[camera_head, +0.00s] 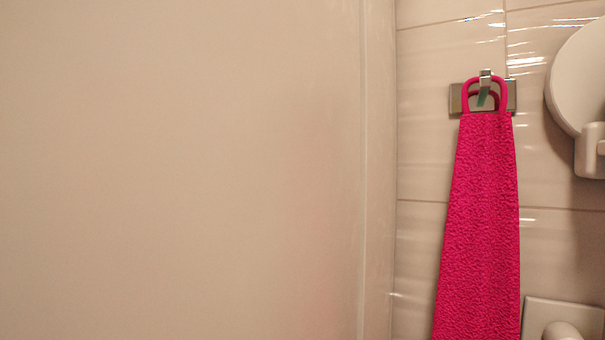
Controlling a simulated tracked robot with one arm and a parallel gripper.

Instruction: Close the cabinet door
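A large plain beige panel (180,170) fills the left and middle of the view, very close to the camera. It has a vertical edge strip (377,170) on its right side. I cannot tell whether this panel is the cabinet door, a cabinet side or a wall. No handle, hinge or drawer shows on it. My gripper is not in view, so its fingers and anything in them are hidden.
Right of the panel is a glossy tiled wall (420,120). A pink towel (480,230) hangs there from a metal hook (485,88). A round white fixture (582,80) is at the upper right, and a square plate (590,318) is at the lower right.

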